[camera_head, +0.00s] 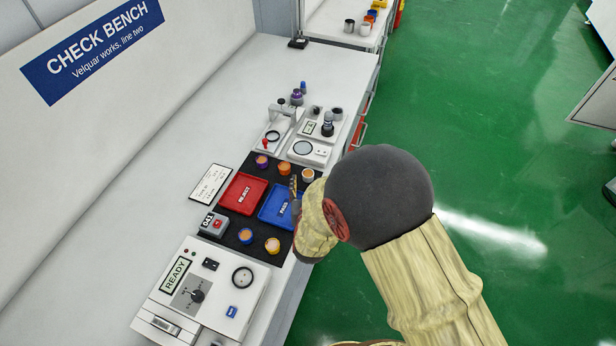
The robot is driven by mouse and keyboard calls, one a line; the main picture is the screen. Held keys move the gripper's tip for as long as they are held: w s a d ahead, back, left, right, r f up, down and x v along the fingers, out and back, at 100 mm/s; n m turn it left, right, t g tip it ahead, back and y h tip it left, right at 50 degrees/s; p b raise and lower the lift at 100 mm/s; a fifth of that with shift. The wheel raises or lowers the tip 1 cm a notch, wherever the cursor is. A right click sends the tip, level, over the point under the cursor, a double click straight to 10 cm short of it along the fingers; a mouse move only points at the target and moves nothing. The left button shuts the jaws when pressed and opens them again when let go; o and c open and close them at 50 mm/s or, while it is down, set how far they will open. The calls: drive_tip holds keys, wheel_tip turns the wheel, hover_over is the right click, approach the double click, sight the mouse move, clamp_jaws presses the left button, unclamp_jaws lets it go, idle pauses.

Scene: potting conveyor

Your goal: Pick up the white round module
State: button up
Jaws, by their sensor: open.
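The white round module (308,174) has an orange top. It sits near the back right corner of the black mat (228,238) on the bench. My gripper (294,190) is just in front of it and to its left, over the back edge of the blue PASS tray (272,207). The gripper is open. My wrist hides most of it and part of the blue tray. I cannot tell the gripper's height above the mat, and no contact with the module shows.
A grey button box (213,225) and READY console (205,290) are nearer. Test fixtures (308,151) stand behind.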

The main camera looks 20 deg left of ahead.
drive_tip(key=x, duration=0.2)
drive_tip(key=b+x, duration=0.1)
drive_tip(key=x, duration=0.1)
drive_tip(key=shift+w+d+f, duration=0.1)
drive_tip(key=shift+w+f, duration=0.1)
drive_tip(key=shift+w, duration=0.15)
drive_tip(key=shift+r, duration=0.1)
drive_tip(key=shift+c, duration=0.8)
drive_tip(key=c, duration=1.1)
drive_tip(key=shift+r, duration=0.1)
